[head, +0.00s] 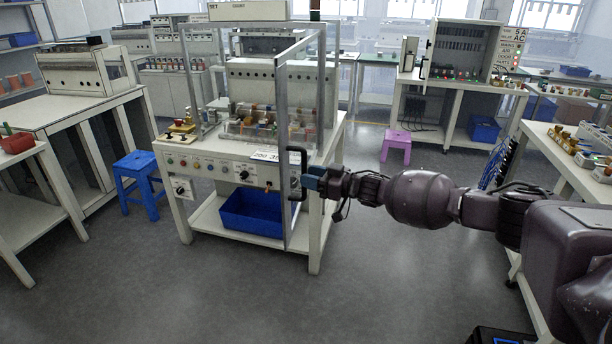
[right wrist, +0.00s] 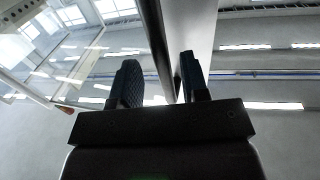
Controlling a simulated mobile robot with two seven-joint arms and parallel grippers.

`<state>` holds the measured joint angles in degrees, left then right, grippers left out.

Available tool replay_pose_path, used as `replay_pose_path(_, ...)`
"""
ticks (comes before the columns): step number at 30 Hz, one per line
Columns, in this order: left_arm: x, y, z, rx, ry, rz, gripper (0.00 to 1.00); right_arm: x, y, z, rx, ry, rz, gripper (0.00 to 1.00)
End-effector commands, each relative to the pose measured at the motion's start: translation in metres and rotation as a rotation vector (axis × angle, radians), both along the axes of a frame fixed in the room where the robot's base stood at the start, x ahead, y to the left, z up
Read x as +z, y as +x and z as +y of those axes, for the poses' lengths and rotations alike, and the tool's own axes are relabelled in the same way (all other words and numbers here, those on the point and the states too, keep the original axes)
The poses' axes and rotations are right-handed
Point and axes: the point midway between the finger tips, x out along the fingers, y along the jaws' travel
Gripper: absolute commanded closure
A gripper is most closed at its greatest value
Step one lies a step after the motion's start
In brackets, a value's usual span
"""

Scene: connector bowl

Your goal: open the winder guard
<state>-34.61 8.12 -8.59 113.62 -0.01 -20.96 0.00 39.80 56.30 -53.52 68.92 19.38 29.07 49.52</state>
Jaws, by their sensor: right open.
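The winder (head: 240,165) is a white bench machine in the middle of the head view, with a control panel on its front. Its guard (head: 283,150) is a clear panel in a grey metal frame. The guard stands swung out from the machine's right front, its free edge towards me, at least partly open. A black upright handle (head: 298,172) is on it. My right gripper (head: 308,180) is at the handle, coming from the right. In the right wrist view its fingers (right wrist: 163,85) are apart, with a dark bar between them; contact is unclear. My left gripper is out of view.
A blue crate (head: 252,216) sits on the winder's lower shelf. A blue stool (head: 138,180) stands left and a pink stool (head: 396,146) behind right. Benches line both sides. The grey floor (head: 180,290) in front is clear.

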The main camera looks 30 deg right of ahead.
Motion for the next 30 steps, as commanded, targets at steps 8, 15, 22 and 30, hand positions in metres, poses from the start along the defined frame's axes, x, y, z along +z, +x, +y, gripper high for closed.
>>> replay_pose_path(8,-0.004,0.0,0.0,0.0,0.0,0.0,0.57,-0.001,-0.04,-0.034,-0.002,-0.001,0.001,0.59)
replay_pose_path(15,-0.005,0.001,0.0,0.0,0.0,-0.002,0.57,0.001,-0.062,-0.053,-0.002,0.0,0.0,0.59)
replay_pose_path(22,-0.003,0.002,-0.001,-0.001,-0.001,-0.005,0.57,0.002,-0.067,-0.057,-0.002,0.001,-0.002,0.59)
replay_pose_path(30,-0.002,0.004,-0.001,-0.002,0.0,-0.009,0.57,0.002,-0.067,-0.057,-0.002,0.001,-0.002,0.59)
